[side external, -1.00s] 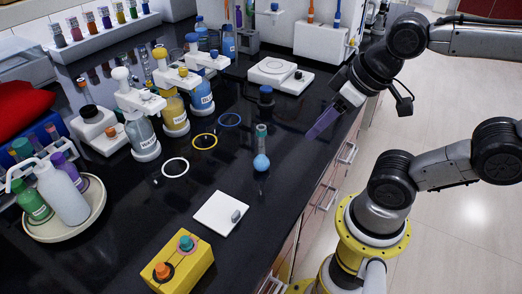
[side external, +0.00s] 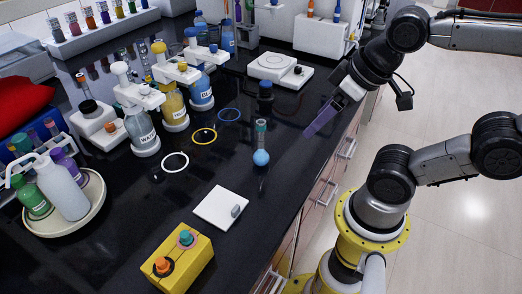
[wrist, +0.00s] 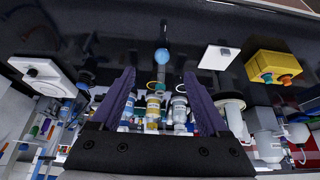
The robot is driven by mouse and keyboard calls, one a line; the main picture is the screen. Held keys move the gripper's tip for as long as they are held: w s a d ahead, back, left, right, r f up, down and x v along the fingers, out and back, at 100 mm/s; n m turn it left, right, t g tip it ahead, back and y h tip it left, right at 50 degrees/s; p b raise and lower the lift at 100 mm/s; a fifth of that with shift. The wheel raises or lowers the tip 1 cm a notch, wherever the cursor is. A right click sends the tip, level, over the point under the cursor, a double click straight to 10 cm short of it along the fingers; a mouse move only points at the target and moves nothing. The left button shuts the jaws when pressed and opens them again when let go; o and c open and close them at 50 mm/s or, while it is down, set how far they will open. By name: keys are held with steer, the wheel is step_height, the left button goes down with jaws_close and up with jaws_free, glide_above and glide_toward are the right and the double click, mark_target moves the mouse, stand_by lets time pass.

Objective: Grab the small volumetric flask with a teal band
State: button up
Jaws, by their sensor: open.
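The small volumetric flask (side external: 261,157) stands upright on the black bench. It has a round blue bulb and a teal band around its neck. In the wrist view the flask (wrist: 162,57) shows ahead of and between my fingers, near the top middle. My gripper (side external: 318,128) is to the right of the flask, above the bench's front edge, and apart from it. In the wrist view its two purple fingers (wrist: 160,88) are spread wide with nothing held between them.
White, yellow and blue rings (side external: 204,136) lie left of the flask. Labelled bottles (side external: 174,110) stand behind them. A white plate (side external: 220,208) and yellow button box (side external: 180,262) are nearer. The bench around the flask is clear.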

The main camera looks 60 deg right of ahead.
steer(key=n, duration=0.2)
steer(key=n+g+h, duration=0.2)
steer(key=n+h, duration=0.1)
steer(key=n, duration=2.3)
glide_toward(262, 140)
steer(key=x, duration=0.7)
steer(key=shift+w+d+f, duration=0.1)
steer(key=shift+w+f, duration=0.1)
steer(key=shift+w, duration=0.1)
steer(key=shift+s+x, duration=0.15)
steer(key=shift+x, duration=1.2)
steer(key=shift+s+x, duration=0.1)
steer(key=shift+x, duration=1.25)
steer(key=shift+d, duration=0.1)
